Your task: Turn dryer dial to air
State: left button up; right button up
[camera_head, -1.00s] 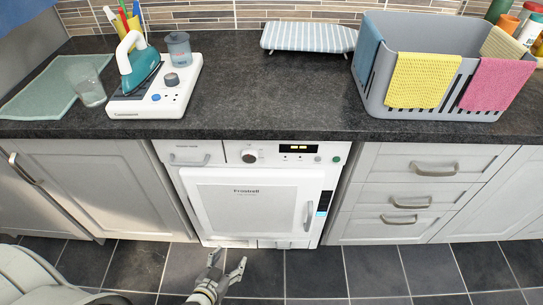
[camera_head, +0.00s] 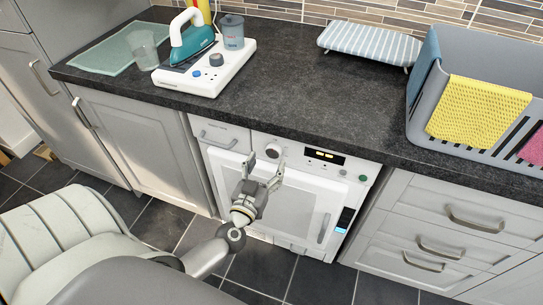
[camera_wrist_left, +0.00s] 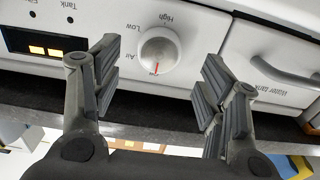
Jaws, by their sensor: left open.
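The dryer (camera_head: 302,206) is a white front-loader under the worktop, with a lit display. Its round dial (camera_head: 272,151) is on the control panel, between the water tank drawer (camera_head: 222,135) and the display. In the left wrist view the white dial (camera_wrist_left: 159,50) has a red mark pointing down in the picture; the labels High, Low and Air stand around it, Air at its lower left. My left gripper (camera_head: 263,167) is open in front of the dial. Its fingers are either side of the dial in the wrist view, with no contact visible. My right gripper is not in view.
The dark worktop (camera_head: 300,80) overhangs just above the panel. On it are a white ironing station (camera_head: 205,72), a striped board (camera_head: 368,44) and a grey basket (camera_head: 415,118) with cloths. Grey drawers (camera_head: 455,220) flank the dryer on the right; floor in front is tiled.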

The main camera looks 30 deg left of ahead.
aim_at(272, 154)
pick_arm(q)
jog(key=shift+x, duration=2)
jog(key=shift+d, duration=0.1)
jog(key=shift+c, duration=0.4)
jog(key=c, duration=1)
